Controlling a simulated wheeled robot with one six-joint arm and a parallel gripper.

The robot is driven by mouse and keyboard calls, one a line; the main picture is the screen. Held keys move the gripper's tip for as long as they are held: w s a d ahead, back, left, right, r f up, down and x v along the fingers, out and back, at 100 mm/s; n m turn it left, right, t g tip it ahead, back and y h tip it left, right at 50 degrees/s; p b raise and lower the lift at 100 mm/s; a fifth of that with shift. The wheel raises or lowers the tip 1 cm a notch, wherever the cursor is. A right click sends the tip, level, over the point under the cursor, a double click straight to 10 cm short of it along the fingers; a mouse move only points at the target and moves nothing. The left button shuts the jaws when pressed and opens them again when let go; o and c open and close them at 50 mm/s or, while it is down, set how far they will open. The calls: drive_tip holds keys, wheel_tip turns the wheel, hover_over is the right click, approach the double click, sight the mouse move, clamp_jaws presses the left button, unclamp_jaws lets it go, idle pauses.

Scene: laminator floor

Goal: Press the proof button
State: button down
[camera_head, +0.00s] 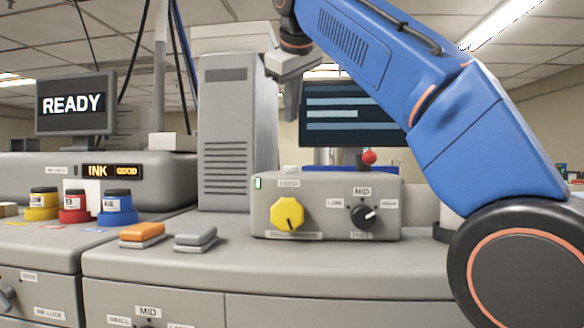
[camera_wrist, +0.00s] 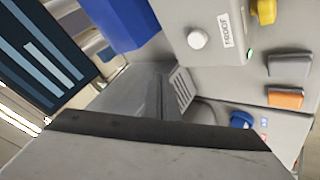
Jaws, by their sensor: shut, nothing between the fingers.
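The proof button is a white round button (camera_wrist: 198,39) beside a PROOF label (camera_wrist: 223,30) on the grey control box, clear in the wrist view. In the head view, I cannot make out the button on the control box (camera_head: 330,190). My gripper (camera_head: 291,112) is shut and empty, pointing down above the left part of the box and apart from it. A large grey part of my gripper fills the bottom of the wrist view.
The box front has a yellow knob (camera_head: 287,214) and a black knob (camera_head: 363,215). A red ball (camera_head: 369,157) shows at its back edge. A tall vented cabinet (camera_head: 228,130) stands behind left. Orange (camera_head: 142,232) and grey (camera_head: 195,237) blocks lie left of the box; ink jars (camera_head: 75,205) stand further left.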

hover_over(291, 169)
drive_tip(key=shift+w+f, duration=0.2)
drive_tip(key=shift+f, duration=4.2)
drive_tip(key=shift+f, duration=0.1)
drive_tip(key=shift+f, duration=0.3)
drive_tip(key=shift+f, duration=0.55)
drive_tip(key=shift+r, duration=1)
drive_tip(key=shift+r, duration=0.1)
